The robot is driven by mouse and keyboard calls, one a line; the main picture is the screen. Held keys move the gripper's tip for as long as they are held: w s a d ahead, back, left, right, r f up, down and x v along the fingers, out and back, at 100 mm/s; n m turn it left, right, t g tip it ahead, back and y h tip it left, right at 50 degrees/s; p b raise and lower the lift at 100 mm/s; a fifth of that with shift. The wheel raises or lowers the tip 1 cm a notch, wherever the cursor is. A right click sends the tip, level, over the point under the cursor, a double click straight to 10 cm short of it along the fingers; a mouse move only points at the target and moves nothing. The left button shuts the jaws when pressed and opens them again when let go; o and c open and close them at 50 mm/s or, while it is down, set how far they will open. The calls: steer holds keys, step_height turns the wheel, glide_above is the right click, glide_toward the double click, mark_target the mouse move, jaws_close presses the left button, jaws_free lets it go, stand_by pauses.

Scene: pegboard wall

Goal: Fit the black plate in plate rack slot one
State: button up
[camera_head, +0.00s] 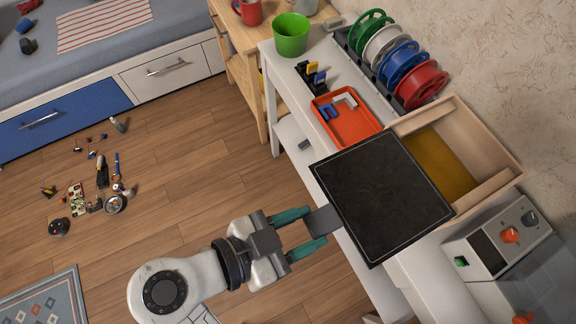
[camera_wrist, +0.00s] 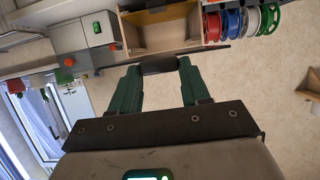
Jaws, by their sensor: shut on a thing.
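The black plate (camera_head: 383,195) is a flat square with a thin light border line and a dark grip tab (camera_head: 322,221). My gripper (camera_head: 313,229) has its green fingers shut on this tab, and the plate reaches out to the right over the white bench. In the wrist view my gripper (camera_wrist: 160,72) pinches the dark tab (camera_wrist: 159,64), and the plate shows nearly edge-on as a thin dark strip. The plate covers part of the bench and the near corner of a wooden box. I cannot make out a plate rack or its slots for sure.
The open wooden box (camera_head: 486,140) with a yellow floor lies beyond the plate. An orange tray (camera_head: 350,121), a green cup (camera_head: 291,35) and a row of coloured spools (camera_head: 405,65) stand farther back. A grey control box (camera_head: 497,241) is at right. Small parts litter the floor.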

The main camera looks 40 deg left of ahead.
mark_target(394, 183)
steer(key=shift+w+d+f+p, duration=0.15)
steer(key=shift+w+d, duration=0.9)
steer(key=shift+w, duration=1.8)
steer(key=shift+w+d+p, duration=0.15)
steer(key=shift+w+d, duration=0.85)
steer(key=shift+w, duration=1.8)
steer(key=shift+w+d+f+p, duration=0.15)
steer(key=shift+w+d, duration=0.9)
steer(key=shift+w, duration=1.8)
steer(key=shift+w+f, duration=0.1)
steer(key=shift+w, duration=0.1)
steer(key=shift+f+b, duration=0.4)
steer(key=shift+b, duration=0.25)
steer(key=shift+s, duration=0.2)
steer(key=shift+r, duration=0.1)
steer(key=o, duration=1.2)
steer(key=b+v, duration=0.1)
steer(key=v, duration=1)
